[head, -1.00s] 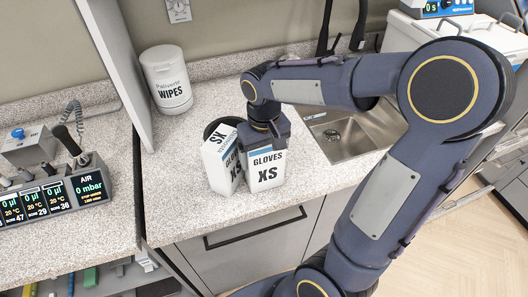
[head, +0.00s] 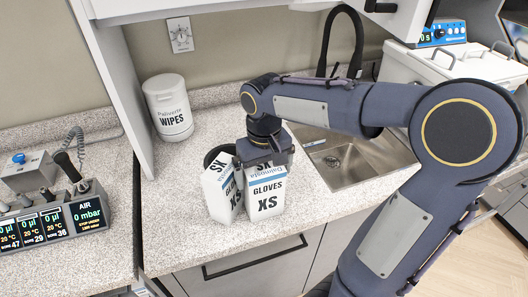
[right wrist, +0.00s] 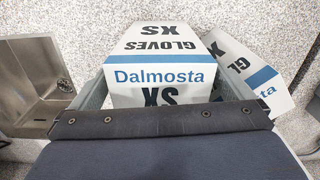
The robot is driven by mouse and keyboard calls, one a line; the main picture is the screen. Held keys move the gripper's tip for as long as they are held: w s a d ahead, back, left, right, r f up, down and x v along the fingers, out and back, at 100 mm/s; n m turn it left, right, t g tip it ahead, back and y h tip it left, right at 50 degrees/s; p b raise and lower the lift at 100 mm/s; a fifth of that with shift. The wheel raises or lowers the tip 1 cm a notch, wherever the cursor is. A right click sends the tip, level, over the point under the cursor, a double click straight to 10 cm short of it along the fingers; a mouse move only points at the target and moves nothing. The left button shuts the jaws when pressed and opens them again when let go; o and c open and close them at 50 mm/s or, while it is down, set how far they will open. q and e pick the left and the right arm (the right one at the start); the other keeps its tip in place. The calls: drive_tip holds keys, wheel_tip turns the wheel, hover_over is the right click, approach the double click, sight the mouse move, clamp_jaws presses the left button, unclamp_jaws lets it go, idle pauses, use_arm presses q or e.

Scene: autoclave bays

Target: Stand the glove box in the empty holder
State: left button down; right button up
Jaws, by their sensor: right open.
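A white glove box (head: 266,192) marked GLOVES XS, with a blue band, stands on the speckled counter near its front edge. My right gripper (head: 264,158) is right above its top, pointing down. In the right wrist view the jaws (right wrist: 165,88) are open, with grey fingers on either side of this box (right wrist: 168,72). A second, similar glove box (head: 224,190) stands close beside it on the left, turned at an angle; it also shows in the right wrist view (right wrist: 262,72). I cannot make out an empty holder. My left gripper is not in view.
A dark curved thing (head: 218,152) shows partly behind the boxes. A white wipes tub (head: 168,107) stands back left, by an upright panel (head: 117,90). A sink (head: 345,155) lies to the right. The counter left of the boxes is clear.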

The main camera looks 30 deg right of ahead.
wheel_tip(320, 180, up, 8)
drive_tip(key=shift+f, duration=0.2)
drive_tip(key=shift+s+r, duration=0.2)
drive_tip(key=s+a+f+t+y, duration=0.2)
drive_tip(key=s+a+f, duration=0.1)
drive_tip(key=s, duration=0.4)
drive_tip(key=s+a+f+t+y, duration=0.1)
drive_tip(key=s+a+f+t, duration=0.1)
drive_tip(key=s+f, duration=0.3)
drive_tip(key=shift+s+a+t+y, duration=0.4)
drive_tip(key=shift+s+t, duration=0.4)
drive_tip(key=shift+s, duration=0.15)
